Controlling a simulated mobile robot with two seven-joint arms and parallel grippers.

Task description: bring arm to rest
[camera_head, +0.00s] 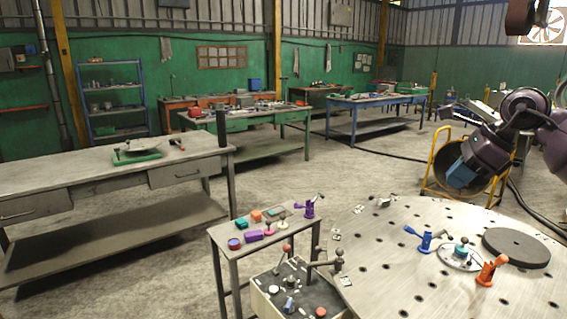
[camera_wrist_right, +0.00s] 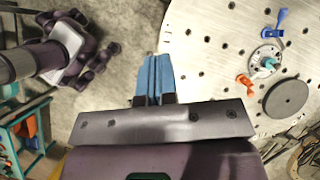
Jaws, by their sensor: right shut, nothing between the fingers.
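My right gripper (camera_head: 461,176) hangs at the right of the head view, with its arm coming in from the right edge. In the right wrist view its two blue fingers (camera_wrist_right: 152,78) lie together with nothing between them. My left gripper does not show in either view.
The table carries a blue clamp (camera_head: 426,239), an orange clamp (camera_head: 491,270), a teal-knobbed round fixture (camera_head: 460,254) and a dark disc (camera_head: 516,247). A small stand (camera_head: 222,236) with coloured blocks is left of it. A yellow-framed drum (camera_head: 440,165) stands behind.

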